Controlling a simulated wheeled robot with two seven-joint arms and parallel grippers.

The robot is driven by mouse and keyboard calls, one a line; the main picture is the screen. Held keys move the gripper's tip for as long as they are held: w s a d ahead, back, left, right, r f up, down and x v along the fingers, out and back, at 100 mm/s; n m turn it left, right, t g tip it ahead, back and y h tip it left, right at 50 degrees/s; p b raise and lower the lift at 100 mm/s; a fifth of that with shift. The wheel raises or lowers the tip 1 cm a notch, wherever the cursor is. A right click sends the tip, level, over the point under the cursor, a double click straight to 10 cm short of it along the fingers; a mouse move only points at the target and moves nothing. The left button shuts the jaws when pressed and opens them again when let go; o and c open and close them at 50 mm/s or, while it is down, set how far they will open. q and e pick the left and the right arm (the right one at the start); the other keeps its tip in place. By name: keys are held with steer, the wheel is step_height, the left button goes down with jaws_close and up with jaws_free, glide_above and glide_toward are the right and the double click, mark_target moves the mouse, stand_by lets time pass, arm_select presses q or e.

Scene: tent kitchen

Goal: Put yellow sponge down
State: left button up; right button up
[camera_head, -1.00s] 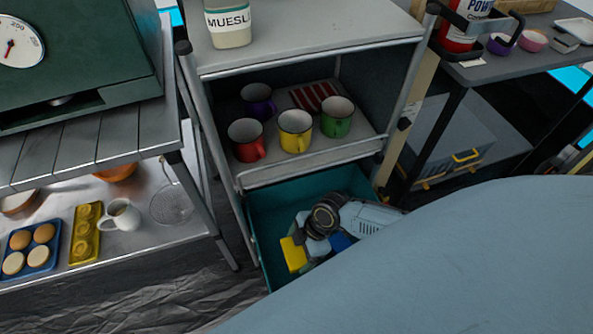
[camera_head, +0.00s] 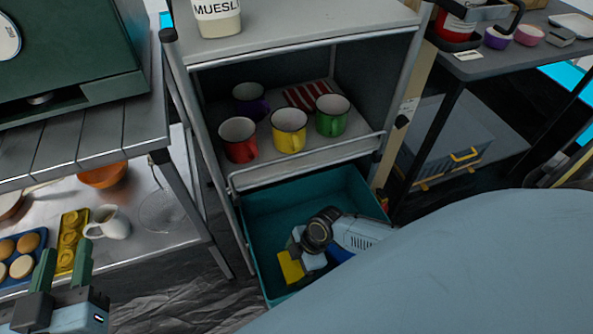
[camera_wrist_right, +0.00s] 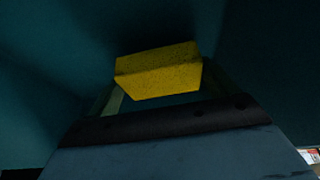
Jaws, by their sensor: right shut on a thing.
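The yellow sponge (camera_head: 291,268) is inside the teal bin (camera_head: 282,207) at the bottom of the shelf cart. My right arm reaches into the bin, and my right gripper (camera_head: 303,259) is shut on the sponge. The right wrist view shows the sponge (camera_wrist_right: 158,72) between the fingers, with dark teal surfaces around it. I cannot tell whether the sponge touches the bin floor. My left gripper (camera_head: 64,256) is at the lower left in the head view, its two green fingers apart and empty.
The cart shelf above the bin holds a red mug (camera_head: 238,141), a yellow mug (camera_head: 288,132), a green mug (camera_head: 331,117) and a purple mug (camera_head: 249,99). A grey crate (camera_head: 437,140) stands to the right. The bin's back part looks clear.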

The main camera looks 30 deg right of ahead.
step_height(320, 180, down, 3)
steer(key=shift+r+b, duration=0.2)
steer(key=shift+b, duration=0.45)
arm_select(q)
step_height(320, 180, up, 6)
steer(key=d+t+h, duration=0.1)
steer(key=t, duration=0.3)
steer(key=shift+s+r+h, duration=0.25)
steer(key=shift+s+h, duration=0.05)
arm_select(e)
steer(key=shift+f, duration=0.1)
steer(key=shift+f, duration=0.1)
steer(key=o, duration=0.8)
arm_select(q)
steer(key=shift+s+r+t, duration=0.15)
steer(key=shift+r+t, duration=0.2)
steer(key=shift+t, duration=0.15)
